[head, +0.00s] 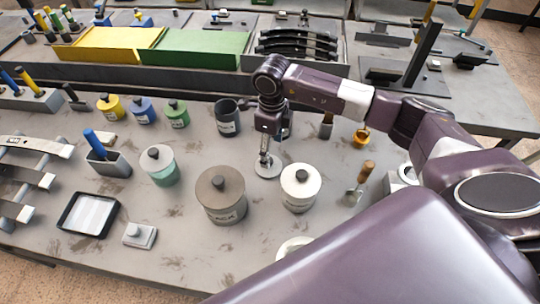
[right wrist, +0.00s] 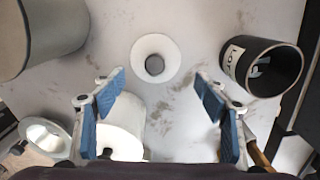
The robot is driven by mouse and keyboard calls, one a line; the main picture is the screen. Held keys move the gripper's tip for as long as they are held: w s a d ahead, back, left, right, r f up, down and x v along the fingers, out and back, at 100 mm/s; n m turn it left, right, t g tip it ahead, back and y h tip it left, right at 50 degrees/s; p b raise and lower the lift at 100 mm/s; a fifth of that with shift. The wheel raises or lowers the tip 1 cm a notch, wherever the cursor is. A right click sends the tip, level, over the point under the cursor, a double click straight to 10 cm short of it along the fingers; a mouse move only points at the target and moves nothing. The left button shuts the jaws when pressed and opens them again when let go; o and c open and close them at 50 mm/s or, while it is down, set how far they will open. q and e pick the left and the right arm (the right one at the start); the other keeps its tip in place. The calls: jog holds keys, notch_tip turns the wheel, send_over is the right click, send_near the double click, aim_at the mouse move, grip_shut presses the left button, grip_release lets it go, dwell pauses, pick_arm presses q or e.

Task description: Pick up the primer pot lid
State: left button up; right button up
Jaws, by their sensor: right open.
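A pale round lid with a dark knob (right wrist: 155,62) lies flat on the grey table, apart from any pot. I take it for the primer pot lid. It also shows in the head view (head: 267,169), partly covered by my right gripper. My right gripper (head: 265,153) points down above it. In the right wrist view the blue-padded fingers (right wrist: 160,92) are spread wide and empty, with the lid ahead between them. A white pot with a dark-knobbed lid (head: 299,192) stands close by. My left gripper is not in view.
A large grey-brown lidded pot (head: 221,206) stands nearby, and a dark open cup (head: 228,122) stands behind. A teal lidded pot (head: 160,171) is further left.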

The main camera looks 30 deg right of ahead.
jog(key=shift+s+a+f+p, duration=0.3)
jog(key=shift+a+f+p, duration=0.05)
jog(key=shift+f, duration=0.35)
jog(key=f, duration=0.1)
jog(key=f+p, duration=0.1)
jog(key=f, duration=0.1)
jog(key=f+p, duration=0.1)
jog(key=shift+w+a+f, duration=0.15)
jog(key=shift+w+a, duration=0.05)
jog(key=shift+w, duration=0.05)
jog(key=shift+f, duration=0.35)
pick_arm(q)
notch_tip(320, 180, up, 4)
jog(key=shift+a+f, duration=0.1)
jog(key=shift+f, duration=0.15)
pick_arm(e)
jog(key=c, duration=0.7)
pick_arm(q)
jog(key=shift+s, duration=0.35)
pick_arm(e)
jog(key=shift+c, duration=0.6)
jog(key=shift+r, duration=0.1)
